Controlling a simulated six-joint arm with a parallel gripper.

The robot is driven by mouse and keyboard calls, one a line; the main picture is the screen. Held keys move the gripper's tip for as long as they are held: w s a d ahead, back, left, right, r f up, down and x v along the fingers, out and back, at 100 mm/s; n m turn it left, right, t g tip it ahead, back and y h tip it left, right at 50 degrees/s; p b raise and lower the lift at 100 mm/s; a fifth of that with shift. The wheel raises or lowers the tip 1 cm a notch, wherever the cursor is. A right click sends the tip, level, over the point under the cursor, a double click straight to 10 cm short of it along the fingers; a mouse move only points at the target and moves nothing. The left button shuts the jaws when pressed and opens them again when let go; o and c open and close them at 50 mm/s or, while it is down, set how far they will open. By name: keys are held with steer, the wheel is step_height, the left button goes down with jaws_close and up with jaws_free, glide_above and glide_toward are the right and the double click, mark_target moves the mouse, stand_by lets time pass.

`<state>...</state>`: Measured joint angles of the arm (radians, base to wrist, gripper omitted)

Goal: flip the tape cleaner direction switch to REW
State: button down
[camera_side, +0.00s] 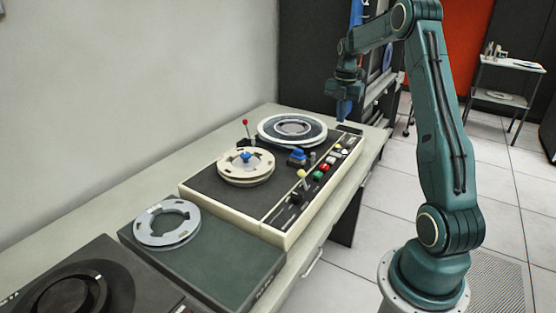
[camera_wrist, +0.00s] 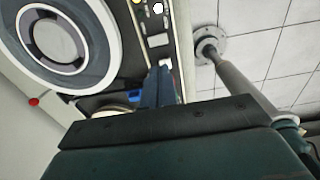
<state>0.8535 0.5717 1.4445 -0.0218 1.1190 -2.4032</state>
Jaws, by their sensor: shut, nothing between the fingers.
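The tape cleaner (camera_side: 230,203) is a cream-edged deck with a dark top on the bench. A control strip (camera_side: 323,168) runs along its right side, with coloured buttons and a yellow-knobbed lever (camera_side: 302,174). Which control is the direction switch, and its REW marking, cannot be read. My gripper (camera_side: 345,112) points down with blue fingers shut and empty, over the far end of the strip. In the wrist view my gripper (camera_wrist: 160,84) covers part of the strip beside the large reel (camera_wrist: 98,45). I cannot tell whether the fingertips touch anything.
A cream reel (camera_side: 246,168) and a white-rimmed reel (camera_side: 290,130) lie on the deck. A red-ball lever (camera_side: 245,123) stands at its left edge. A grey reel (camera_side: 167,222) lies on a green box (camera_side: 240,268) in front. Tiled floor (camera_side: 398,190) is open at right.

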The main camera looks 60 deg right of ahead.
mark_target(333, 153)
steer(key=shift+r, duration=0.9)
steer(key=shift+w+d, duration=0.3)
steer(key=shift+w, duration=0.45)
steer(key=shift+f, duration=0.15)
step_height(333, 153, down, 14)
steer(key=shift+r, duration=0.15)
stand_by(0.4)
